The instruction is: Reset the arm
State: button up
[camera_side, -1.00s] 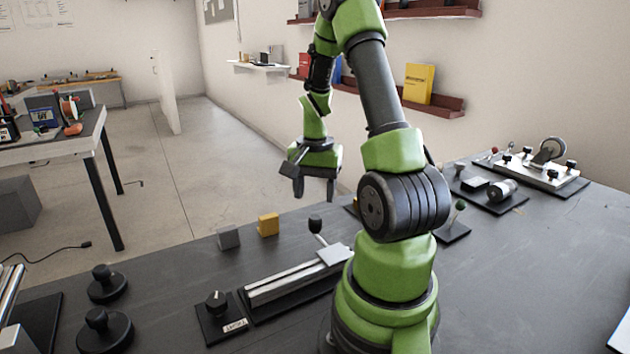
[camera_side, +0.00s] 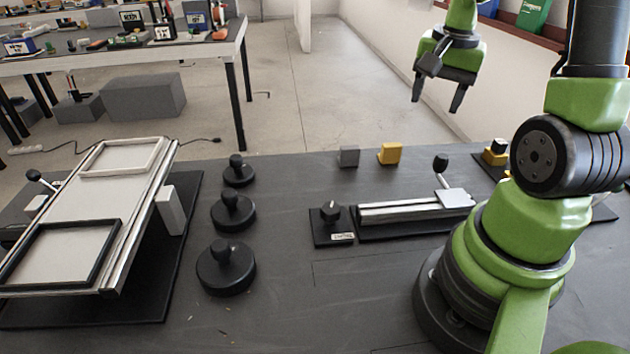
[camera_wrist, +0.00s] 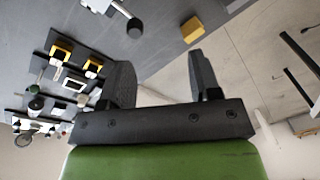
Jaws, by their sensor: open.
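My gripper (camera_side: 438,92) hangs in the air in the upper right of the side view, fingers pointing down. Its two dark fingers are spread apart with nothing between them. In the wrist view my gripper (camera_wrist: 166,80) also shows its fingers apart and empty. Below it in the side view, a yellow block (camera_side: 390,154) and a grey block (camera_side: 348,156) sit near the table's back edge. My gripper touches neither. The yellow block also shows in the wrist view (camera_wrist: 192,29).
A slider rail (camera_side: 400,211) with a black-knobbed lever and a dial box (camera_side: 332,222) stand before the blocks. Several black round knobs (camera_side: 232,212) line the table's middle. A tilted frame with two trays (camera_side: 70,210) fills the left.

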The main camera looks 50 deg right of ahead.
jog(key=s+a+r+n+t+y, duration=0.1)
jog(key=a+r+n, duration=0.4)
jog(key=a, duration=0.5)
jog(key=s+a+r+n+t+y, duration=0.1)
jog(key=s+a+r+n+t, duration=0.2)
jog(key=a, duration=0.8)
notch_tip(320, 180, up, 3)
jog(key=n+t, duration=0.2)
jog(key=n, duration=0.1)
jog(key=shift+n+y, duration=0.3)
jog(key=shift+n, duration=0.1)
jog(key=shift+r, duration=0.1)
dwell(0.6)
